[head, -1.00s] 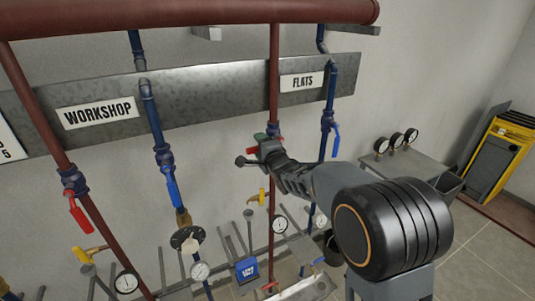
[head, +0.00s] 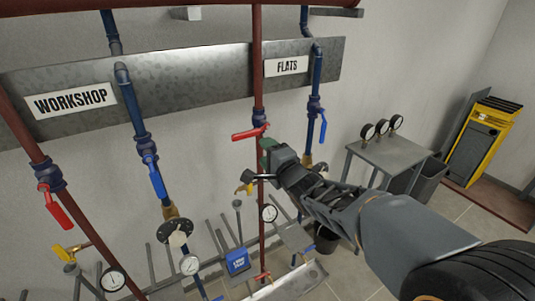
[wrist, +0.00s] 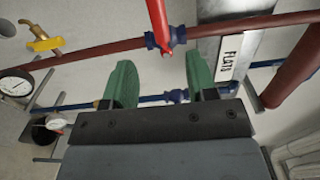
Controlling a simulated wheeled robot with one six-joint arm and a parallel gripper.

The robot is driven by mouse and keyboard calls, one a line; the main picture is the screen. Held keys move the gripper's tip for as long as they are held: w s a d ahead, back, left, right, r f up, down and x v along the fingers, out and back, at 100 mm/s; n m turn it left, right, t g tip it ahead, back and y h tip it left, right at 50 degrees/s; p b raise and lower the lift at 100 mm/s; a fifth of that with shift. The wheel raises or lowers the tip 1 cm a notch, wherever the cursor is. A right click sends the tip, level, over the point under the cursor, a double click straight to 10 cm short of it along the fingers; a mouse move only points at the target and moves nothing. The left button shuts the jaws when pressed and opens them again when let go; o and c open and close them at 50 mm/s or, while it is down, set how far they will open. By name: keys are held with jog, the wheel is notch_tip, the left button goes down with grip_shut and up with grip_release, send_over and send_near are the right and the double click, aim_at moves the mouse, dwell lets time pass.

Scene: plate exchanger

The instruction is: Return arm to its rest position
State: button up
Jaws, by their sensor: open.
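My gripper (head: 258,168) is open and empty, in front of the red pipe under the FLATS sign (head: 287,66). Its two green finger pads stand apart in the wrist view (wrist: 161,82), with nothing between them. The red valve lever (head: 250,132) on that pipe points sideways to the left, across the pipe, just above my gripper in the head view. The lever also shows beyond the fingers at the top of the wrist view (wrist: 159,22). My forearm reaches in from the lower right and hides some pipework behind it.
A blue-handled valve (head: 315,110) hangs on the blue FLATS pipe close by. The WORKSHOP pipes carry a red lever (head: 55,207) and a blue lever (head: 155,178), both hanging down.

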dwell(0.3)
jog(key=s+d+f+n+g+h, duration=0.3)
jog(key=d+f+n, duration=0.1)
jog(key=f, duration=0.2)
jog(key=s+d+f+n+g+h, duration=0.3)
jog(key=f+n+g+h, duration=0.1)
jog(key=f+n, duration=0.1)
jog(key=s+d+n+g, duration=0.4)
jog(key=s+g, duration=0.1)
jog(key=s, duration=0.9)
jog(key=shift+s, duration=0.3)
jog(key=shift+d+r, duration=0.1)
